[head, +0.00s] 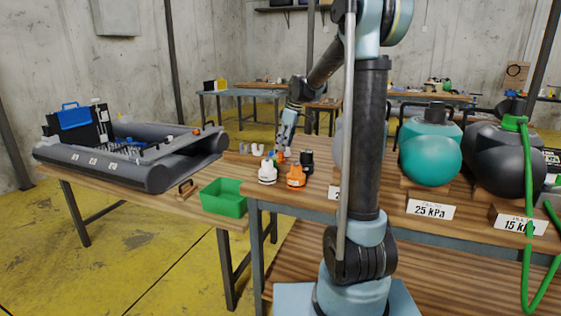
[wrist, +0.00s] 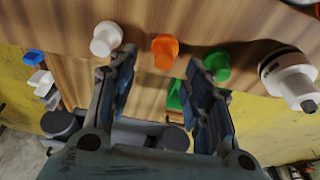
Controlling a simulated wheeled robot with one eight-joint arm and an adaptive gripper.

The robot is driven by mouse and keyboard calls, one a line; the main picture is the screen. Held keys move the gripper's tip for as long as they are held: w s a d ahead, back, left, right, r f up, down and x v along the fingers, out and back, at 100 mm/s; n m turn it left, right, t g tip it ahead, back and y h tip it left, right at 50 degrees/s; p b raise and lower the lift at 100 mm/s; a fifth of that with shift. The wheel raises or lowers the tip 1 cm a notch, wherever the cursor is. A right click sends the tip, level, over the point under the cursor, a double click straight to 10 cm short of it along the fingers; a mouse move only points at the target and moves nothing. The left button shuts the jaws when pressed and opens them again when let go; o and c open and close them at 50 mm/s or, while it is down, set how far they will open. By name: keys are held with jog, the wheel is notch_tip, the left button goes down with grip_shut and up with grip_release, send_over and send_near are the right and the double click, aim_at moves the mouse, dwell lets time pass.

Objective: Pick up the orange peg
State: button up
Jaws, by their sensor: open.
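The orange peg (wrist: 164,50) stands on the wooden table in the wrist view, beyond the fingertips and between them in the picture. My gripper (wrist: 161,64) is open, with a finger on each side of the view and nothing held. A small orange piece, seemingly the same peg (head: 280,157), shows in the head view just below my gripper (head: 284,145). A white peg (wrist: 106,38) stands left of the orange peg and a green peg (wrist: 217,62) stands right of it in the wrist view. I cannot tell the exact gap to the orange peg.
A white valve (head: 267,172), an orange valve (head: 296,178) and a black valve (head: 307,160) stand close by on the table. A green bin (head: 223,198) is at lower left, by a grey inflatable boat (head: 130,160). A teal tank (head: 430,152) stands to the right.

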aim_at(281, 153)
jog(key=shift+s+x, duration=0.15)
jog(key=shift+x, duration=1.2)
jog(key=shift+s+x, duration=0.15)
jog(key=shift+x, duration=1.2)
jog(key=c, duration=0.8)
